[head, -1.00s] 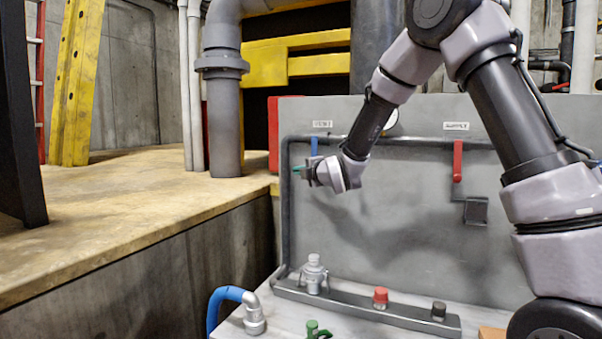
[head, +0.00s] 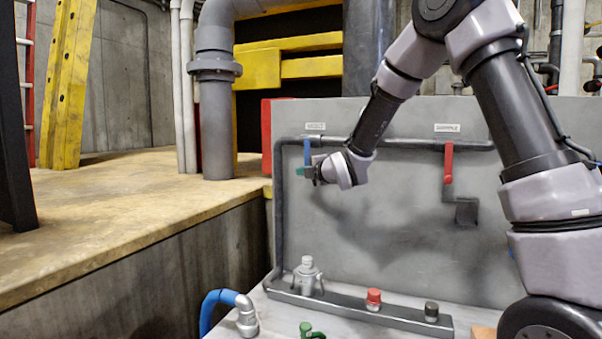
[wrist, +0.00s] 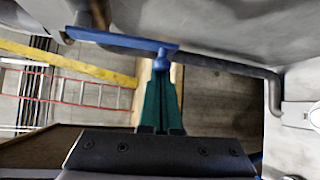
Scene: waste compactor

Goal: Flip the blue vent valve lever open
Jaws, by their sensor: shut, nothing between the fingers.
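The blue vent lever (head: 307,151) hangs down from the grey pipe at the upper left of the panel, under a small label. In the wrist view the blue lever (wrist: 125,40) runs across the top, with a round blue knob (wrist: 161,59) at its end. My gripper (head: 301,171) is at the lever's lower end in the head view. In the wrist view its green fingers (wrist: 160,80) are shut together, with their tips right at the knob. The fingers are empty; whether they touch the knob I cannot tell.
A red lever (head: 448,162) hangs from the same grey pipe (head: 400,143) to the right. Below are a silver fitting (head: 307,275), red cap (head: 373,299), dark cap (head: 431,311) and blue hose (head: 214,303). A concrete ledge (head: 120,200) lies left of the panel.

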